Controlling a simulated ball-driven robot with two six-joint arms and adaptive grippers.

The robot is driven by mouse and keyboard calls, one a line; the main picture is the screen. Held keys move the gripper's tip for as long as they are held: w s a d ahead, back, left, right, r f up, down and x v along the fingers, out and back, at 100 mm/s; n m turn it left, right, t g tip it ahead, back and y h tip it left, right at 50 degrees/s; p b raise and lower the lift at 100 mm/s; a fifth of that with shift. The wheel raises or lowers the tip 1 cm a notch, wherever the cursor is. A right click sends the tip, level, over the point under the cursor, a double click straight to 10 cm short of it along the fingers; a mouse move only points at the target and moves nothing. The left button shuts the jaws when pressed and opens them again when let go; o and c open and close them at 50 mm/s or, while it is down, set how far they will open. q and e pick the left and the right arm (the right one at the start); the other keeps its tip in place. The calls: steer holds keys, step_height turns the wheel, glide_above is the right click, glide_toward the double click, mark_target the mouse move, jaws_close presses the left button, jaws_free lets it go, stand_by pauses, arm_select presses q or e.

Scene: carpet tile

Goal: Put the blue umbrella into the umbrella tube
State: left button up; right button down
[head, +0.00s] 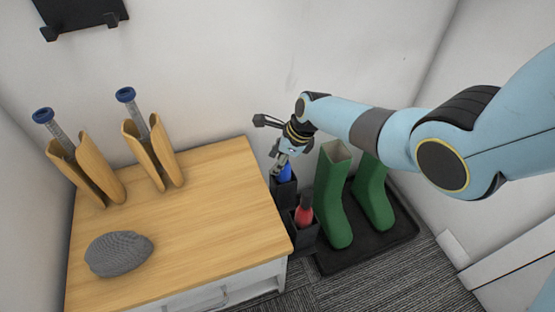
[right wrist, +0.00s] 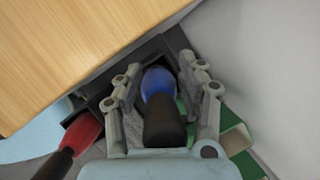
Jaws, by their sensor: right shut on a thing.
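The blue umbrella (right wrist: 160,88) has a black handle (right wrist: 165,125) that points at the camera in the right wrist view. My right gripper (head: 280,164) is shut on it, with a finger on each side. In the head view a bit of the blue umbrella (head: 286,172) shows just below the fingers, at the mouth of the rear dark tube (head: 285,192). The dark tube walls (right wrist: 178,42) also show around the blue part in the right wrist view. How deep its lower end reaches is hidden. My left gripper is not in view.
A red umbrella (head: 304,210) stands in the front dark tube (head: 303,238). Green boots (head: 335,200) stand on a black tray (head: 365,245) to the right. A wooden-topped cabinet (head: 200,225) is close on the left, holding a grey knitted hat (head: 118,253) and two wooden shoe trees (head: 155,150).

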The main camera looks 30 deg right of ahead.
steer(key=c, duration=0.7)
jaws_free()
steer(key=v, duration=1.2)
steer(key=s+d+f+n+g+h, duration=0.1)
steer(key=s+d+f+n+h, duration=0.15)
steer(key=s+f+n, duration=1.25)
steer(key=s+a+f+n, duration=0.1)
steer(key=s+f+n, duration=0.3)
steer(key=s, duration=0.6)
steer(key=s+a+f+n+g+h, duration=0.1)
steer(key=s+f+n, duration=0.3)
steer(key=s, duration=0.7)
steer(key=s+a+f+n+g+p, duration=0.1)
steer(key=s+f+n, duration=0.3)
steer(key=s, duration=0.7)
steer(key=shift+s+a+f, duration=0.1)
steer(key=shift+a+f, duration=0.45)
